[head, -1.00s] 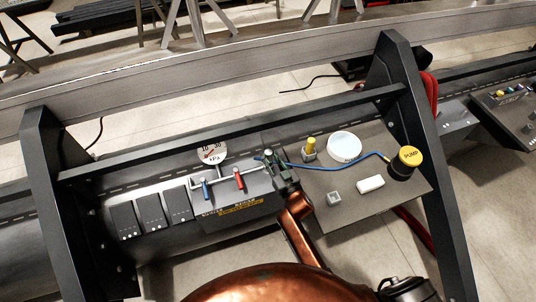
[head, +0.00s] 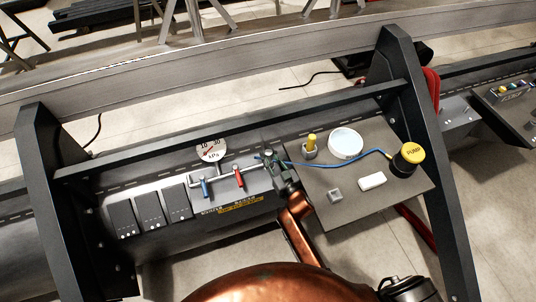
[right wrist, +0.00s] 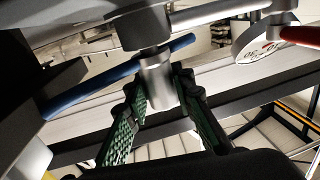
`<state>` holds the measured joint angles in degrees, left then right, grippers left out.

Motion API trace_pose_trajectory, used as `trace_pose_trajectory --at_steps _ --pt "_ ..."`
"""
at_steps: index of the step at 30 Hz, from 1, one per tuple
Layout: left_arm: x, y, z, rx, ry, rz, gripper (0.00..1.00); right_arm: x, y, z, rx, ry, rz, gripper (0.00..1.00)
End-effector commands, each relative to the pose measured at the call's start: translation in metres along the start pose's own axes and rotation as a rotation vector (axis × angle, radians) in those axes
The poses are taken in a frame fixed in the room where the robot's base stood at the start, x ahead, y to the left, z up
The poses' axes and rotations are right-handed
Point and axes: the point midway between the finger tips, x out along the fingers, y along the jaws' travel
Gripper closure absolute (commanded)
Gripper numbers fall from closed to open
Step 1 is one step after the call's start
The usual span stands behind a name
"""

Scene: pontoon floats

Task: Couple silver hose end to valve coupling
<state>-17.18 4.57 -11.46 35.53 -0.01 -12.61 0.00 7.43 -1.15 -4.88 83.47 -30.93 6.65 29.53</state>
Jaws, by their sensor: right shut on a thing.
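The blue hose (head: 335,164) runs from the yellow-topped pump (head: 408,157) across the board to my right gripper (head: 270,160). In the right wrist view, the green-padded fingers of my right gripper (right wrist: 160,112) are shut on the silver hose end (right wrist: 157,82). A dark collar (right wrist: 145,24) sits in line against its top. The valve pipe (head: 222,184), with a blue handle (head: 205,187) and a red handle (head: 239,179), ends close to my right gripper. My left gripper is out of view.
A pressure gauge (head: 211,150) stands above the valve pipe. The board (head: 325,210) holds a white round dish (head: 345,143), a yellow-topped post (head: 311,145), a white block (head: 372,181) and a small grey block (head: 335,195). A dark rail (head: 150,154) crosses behind.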

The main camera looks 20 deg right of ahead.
Motion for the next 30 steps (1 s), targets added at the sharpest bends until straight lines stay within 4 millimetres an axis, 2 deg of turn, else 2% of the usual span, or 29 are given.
trace_pose_trajectory --at_steps 9,10,18,26,30 --pt "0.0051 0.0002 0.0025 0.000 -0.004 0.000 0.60 0.0002 0.0000 0.0081 0.000 0.001 0.000 1.00" --pt "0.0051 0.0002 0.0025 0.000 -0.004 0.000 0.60 0.0002 0.0000 0.0080 0.000 0.001 0.000 0.77" --pt "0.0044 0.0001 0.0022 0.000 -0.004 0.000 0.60 0.0001 0.0000 0.0070 0.000 0.001 0.000 0.58" --pt "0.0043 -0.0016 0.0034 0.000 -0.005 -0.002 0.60 -0.0001 0.0001 0.0076 0.000 0.000 0.000 0.57" --pt "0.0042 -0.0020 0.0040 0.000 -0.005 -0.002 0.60 0.0001 0.0005 -0.0013 -0.002 0.003 0.000 0.57"
